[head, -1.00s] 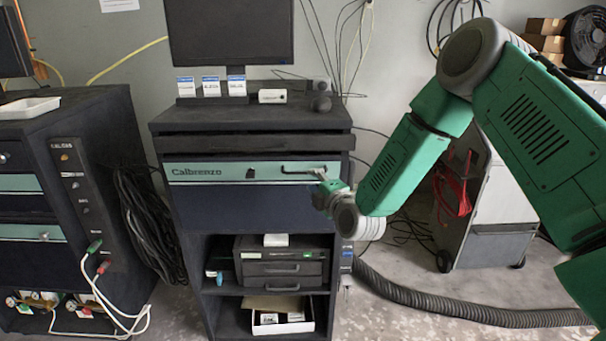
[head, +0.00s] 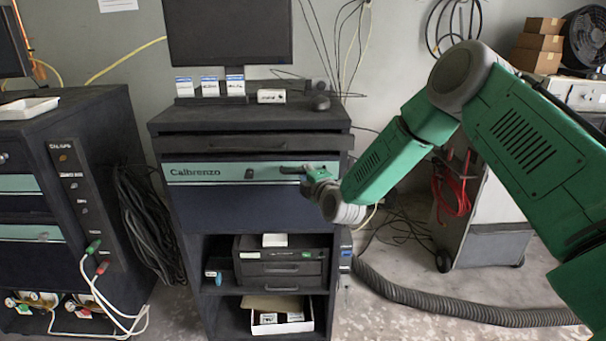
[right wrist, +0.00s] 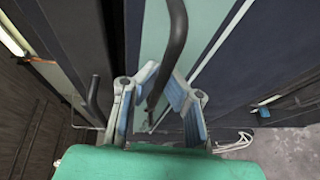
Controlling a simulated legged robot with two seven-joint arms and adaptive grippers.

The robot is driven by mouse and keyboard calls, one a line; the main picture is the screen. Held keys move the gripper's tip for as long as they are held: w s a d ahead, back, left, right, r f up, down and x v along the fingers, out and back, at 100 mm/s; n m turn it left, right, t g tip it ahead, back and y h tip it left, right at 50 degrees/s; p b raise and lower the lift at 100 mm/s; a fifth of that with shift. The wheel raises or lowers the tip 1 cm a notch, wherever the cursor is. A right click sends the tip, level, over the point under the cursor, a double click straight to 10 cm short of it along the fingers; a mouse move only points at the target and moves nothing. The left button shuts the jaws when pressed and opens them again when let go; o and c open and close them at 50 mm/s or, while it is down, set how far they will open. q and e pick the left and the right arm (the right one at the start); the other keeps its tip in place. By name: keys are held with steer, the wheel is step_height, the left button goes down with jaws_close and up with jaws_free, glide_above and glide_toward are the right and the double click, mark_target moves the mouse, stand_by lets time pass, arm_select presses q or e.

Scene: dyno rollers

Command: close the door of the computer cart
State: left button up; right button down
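The computer cart (head: 290,141) stands in the middle of the head view. Its door (head: 225,205) is a dark blue panel with a teal top strip marked Calbrenzo. A dark gap shows above the strip. A black bar handle (head: 291,170) sits at the strip's right; it also shows in the right wrist view (right wrist: 176,35). My right gripper (head: 308,177) is at the handle's right end. In the right wrist view its fingers (right wrist: 156,95) are apart, one on each side of the bar; firm contact cannot be made out. My left gripper is out of view.
A monitor (head: 230,30) and small boxes stand on the cart. Open shelves below hold a dark drawer unit (head: 283,262) and a white box (head: 282,322). Another cabinet (head: 100,140) stands left. A ribbed hose (head: 450,310) lies on the floor at right.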

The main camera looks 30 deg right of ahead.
steer(key=shift+w+d+g+p, duration=0.35)
steer(key=shift+w+d+p, duration=0.05)
steer(key=shift+w, duration=0.2)
steer(key=shift+w+d+g+p, duration=0.35)
steer(key=shift+w, duration=0.2)
steer(key=shift+r, duration=0.1)
steer(key=c, duration=1.7)
jaws_free()
steer(key=shift+o, duration=0.3)
steer(key=shift+w, duration=0.1)
steer(key=shift+r, duration=0.1)
